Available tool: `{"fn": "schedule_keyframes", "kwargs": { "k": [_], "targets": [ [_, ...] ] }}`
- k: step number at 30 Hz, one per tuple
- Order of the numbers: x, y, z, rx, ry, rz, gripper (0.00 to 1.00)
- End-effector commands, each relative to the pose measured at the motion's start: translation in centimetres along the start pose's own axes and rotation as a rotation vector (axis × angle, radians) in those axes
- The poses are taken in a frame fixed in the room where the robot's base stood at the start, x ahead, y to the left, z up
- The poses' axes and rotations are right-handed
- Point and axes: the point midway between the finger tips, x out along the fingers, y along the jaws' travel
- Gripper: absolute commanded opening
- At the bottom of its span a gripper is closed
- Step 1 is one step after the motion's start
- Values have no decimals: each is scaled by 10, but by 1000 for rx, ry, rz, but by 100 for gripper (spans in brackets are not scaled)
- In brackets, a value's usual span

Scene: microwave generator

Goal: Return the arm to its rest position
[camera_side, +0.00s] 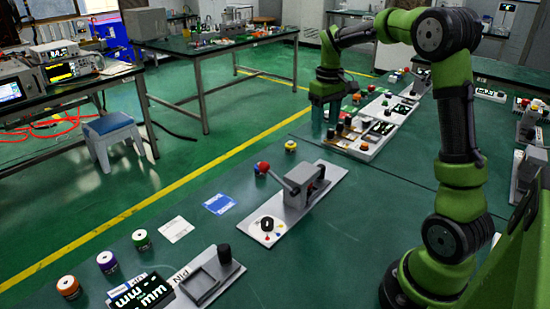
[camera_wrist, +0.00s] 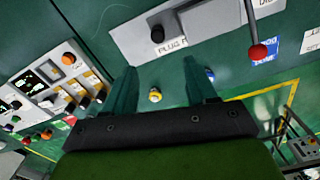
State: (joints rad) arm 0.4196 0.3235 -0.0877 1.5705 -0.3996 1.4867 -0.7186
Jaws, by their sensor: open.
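My gripper (camera_side: 325,112) hangs from my green arm at the upper middle of the side view, pointing down. It is beside or above the far control panel (camera_side: 372,143); its exact height over the table cannot be told. In the wrist view my gripper (camera_wrist: 163,72) has its two dark green fingers spread apart, with nothing held between them. A small yellow knob (camera_wrist: 155,95) shows in the gap, on the green table below. In the side view the yellow knob (camera_side: 291,146) stands left of my gripper, apart from it.
A grey plate (camera_side: 290,205) carries a lever with a red ball (camera_side: 262,167). Blue (camera_side: 219,204) and white (camera_side: 176,229) cards lie left of it. Several coloured jars (camera_side: 107,262) and a black-and-white display (camera_side: 140,292) are near the front. Bare table lies between the plate and far panel.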

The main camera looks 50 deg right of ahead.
Motion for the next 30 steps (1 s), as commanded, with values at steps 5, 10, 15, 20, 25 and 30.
{"fn": "schedule_keyframes", "kwargs": {
  "k": [5,10,15,20,25,30],
  "targets": [
    [0,0,0,0,0,0,57],
    [5,1,-2,58,15,4,57],
    [8,-27,19,166,77,-29,57],
    [-8,-73,49,224,186,-80,57],
    [-24,-126,97,252,319,-165,57],
    [-30,-166,147,237,437,-260,57]
  ]
}}
